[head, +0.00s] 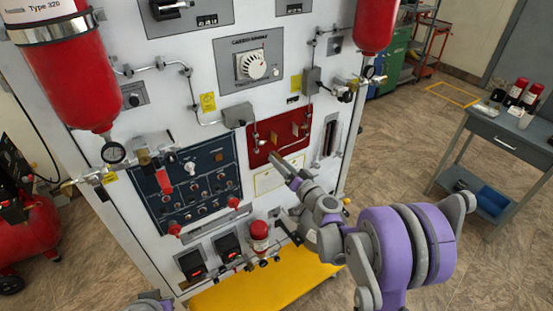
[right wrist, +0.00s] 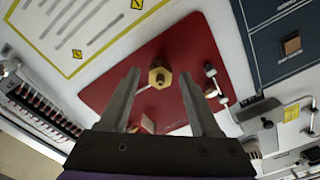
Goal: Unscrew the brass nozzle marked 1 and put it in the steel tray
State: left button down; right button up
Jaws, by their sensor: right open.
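The red plate (head: 262,158) on the panel front carries small brass nozzles. In the right wrist view a hexagonal brass nozzle (right wrist: 160,76) stands out from the red plate (right wrist: 110,88), between my fingertips in the picture. I cannot tell whether they are level with it. No number can be read, so I cannot tell which is nozzle 1. My right gripper (head: 276,158) is open and empty, pointing at the plate; its fingers also show in the wrist view (right wrist: 160,80). I cannot make out the steel tray. My left gripper is out of view.
Metal pipes and fittings flank the red plate. A dark blue switch panel (head: 160,208) is to its left. A yellow step or shelf (head: 260,288) juts out low in front. A grey side table (head: 482,135) with bottles stands at right. Floor between is clear.

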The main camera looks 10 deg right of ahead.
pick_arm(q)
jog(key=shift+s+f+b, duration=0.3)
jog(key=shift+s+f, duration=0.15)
pick_arm(e)
jog(key=s+m, duration=0.1)
jog(key=s+d+m, duration=0.1)
jog(key=s+m, duration=0.1)
jog(key=shift+s+d+r+m, duration=0.1)
jog(key=shift+m, duration=0.2)
